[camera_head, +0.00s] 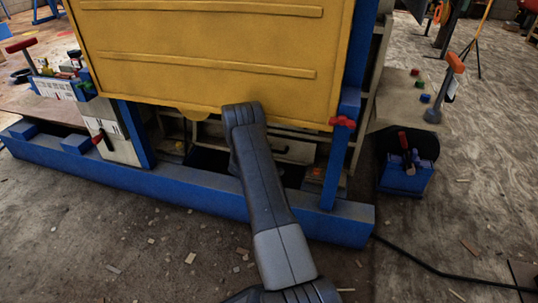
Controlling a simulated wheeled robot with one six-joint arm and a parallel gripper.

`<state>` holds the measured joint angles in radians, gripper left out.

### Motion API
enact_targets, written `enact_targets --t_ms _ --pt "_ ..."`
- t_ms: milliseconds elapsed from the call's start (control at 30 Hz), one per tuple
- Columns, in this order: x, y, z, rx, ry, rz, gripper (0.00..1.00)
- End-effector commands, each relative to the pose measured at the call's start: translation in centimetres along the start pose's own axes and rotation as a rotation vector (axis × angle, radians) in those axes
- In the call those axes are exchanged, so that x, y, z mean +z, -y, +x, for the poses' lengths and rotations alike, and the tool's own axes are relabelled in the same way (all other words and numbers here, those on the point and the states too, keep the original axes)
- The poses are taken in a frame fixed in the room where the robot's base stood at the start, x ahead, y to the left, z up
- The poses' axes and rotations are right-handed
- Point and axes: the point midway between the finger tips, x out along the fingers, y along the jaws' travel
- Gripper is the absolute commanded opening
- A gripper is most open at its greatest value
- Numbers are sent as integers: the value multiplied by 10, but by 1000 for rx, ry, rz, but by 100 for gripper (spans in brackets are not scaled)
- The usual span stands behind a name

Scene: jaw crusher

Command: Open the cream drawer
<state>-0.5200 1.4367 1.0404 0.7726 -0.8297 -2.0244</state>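A cream drawer front (300,152) with a dark bar handle shows under the yellow panel (205,55), in the low opening of the blue frame. My arm crosses in front of it and hides its left part. Whether the drawer is shut or slightly out cannot be told from here. My arm reaches up from the bottom of the picture to the panel's lower edge and bends there. My gripper is hidden behind my arm, so its fingers and its distance from the handle do not show.
A blue base beam (190,190) runs along the front of the machine. A red clamp-like knob (342,122) sits at the panel's lower right corner. A cream box with a red-handled lever (101,136) stands left. A blue toolbox (405,178) is on the floor right.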

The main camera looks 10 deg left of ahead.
Motion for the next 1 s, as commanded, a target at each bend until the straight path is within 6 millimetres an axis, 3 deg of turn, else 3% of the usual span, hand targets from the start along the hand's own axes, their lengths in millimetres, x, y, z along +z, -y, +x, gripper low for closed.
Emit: enact_targets --t_ms 167,433,467,600,633,867,1000 --pt "0 0 12 0 -1 0 32" --pt "0 0 13 0 -1 0 32" --pt "0 -1 12 0 -1 0 30" --pt "0 -1 12 0 -1 0 3" --pt "0 0 12 0 -1 0 0" --pt "-1 0 11 0 -1 0 0" --pt "-10 1 -1 -1 -3 -1 0"
